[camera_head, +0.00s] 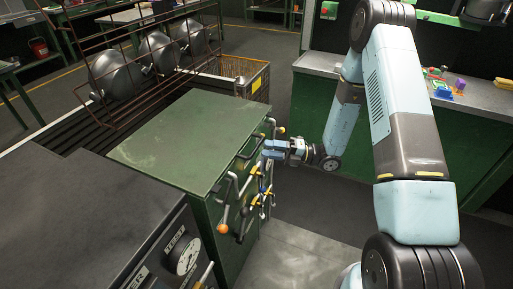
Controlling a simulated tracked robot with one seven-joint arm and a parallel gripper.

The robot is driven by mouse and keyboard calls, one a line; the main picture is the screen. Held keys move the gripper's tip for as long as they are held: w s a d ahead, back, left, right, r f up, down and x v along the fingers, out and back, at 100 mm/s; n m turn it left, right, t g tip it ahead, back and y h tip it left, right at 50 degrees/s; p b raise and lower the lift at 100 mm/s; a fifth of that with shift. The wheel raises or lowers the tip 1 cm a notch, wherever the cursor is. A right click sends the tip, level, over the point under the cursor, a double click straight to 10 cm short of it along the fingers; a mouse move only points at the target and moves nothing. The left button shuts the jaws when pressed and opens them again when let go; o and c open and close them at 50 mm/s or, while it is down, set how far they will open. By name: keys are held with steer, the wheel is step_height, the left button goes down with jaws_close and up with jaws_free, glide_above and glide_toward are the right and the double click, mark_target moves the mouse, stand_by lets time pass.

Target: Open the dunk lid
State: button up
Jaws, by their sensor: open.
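A green cabinet-like box (190,140) with a flat, worn top stands in the middle. It may be the dunk tank, with the closed top as its lid, but I cannot tell for sure. Its right side carries several bent metal handles (231,190), some with orange ends. My gripper (266,149) is open, beside the upper part of that side, close to the handles. I cannot tell whether it touches one. The gap between the fingers is too small to make out, and part of the handles is hidden behind my gripper.
A dark machine (90,205) with a dial stands at the front left. A green workbench (470,112) stands at right. Grey floor (300,260) is clear before the box.

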mark_target(256, 147)
steer(key=shift+s+a+r, duration=0.1)
steer(key=shift+a+r, duration=0.15)
steer(key=shift+a, duration=1)
steer(key=shift+a+r, duration=0.2)
steer(key=shift+a, duration=1.05)
jaws_close()
